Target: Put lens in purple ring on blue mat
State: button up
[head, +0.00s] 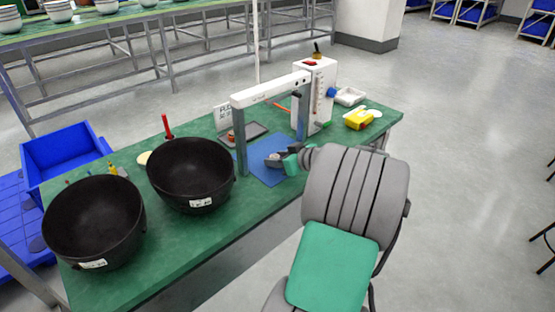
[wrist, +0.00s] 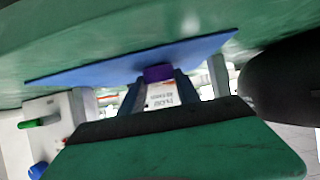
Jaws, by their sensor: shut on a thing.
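The blue mat (head: 264,175) lies on the green table, partly covered by my gripper (head: 275,159), which is low over it. In the wrist view the mat (wrist: 110,70) spans the upper part, and my gripper (wrist: 160,82) is shut on the lens in purple ring (wrist: 158,72). Only a purple band of the ring shows between the fingertips; the lens glass cannot be made out. The ring appears against the mat, but I cannot tell whether it touches. In the head view the ring is not discernible.
A white press-like stand (head: 315,95) arches over the mat, its post (head: 241,142) left of my gripper. Two black pots (head: 190,175) stand left. A dark tray (head: 247,133) and sign (head: 224,115) lie behind; a yellow box (head: 358,119) is at right.

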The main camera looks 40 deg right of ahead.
jog(key=shift+f, duration=0.2)
jog(key=o, duration=1.3)
jog(key=shift+r, duration=0.2)
jog(key=shift+s+r, duration=0.2)
jog(key=p+v, duration=0.1)
jog(key=v, duration=1)
jog(key=shift+s, duration=0.3)
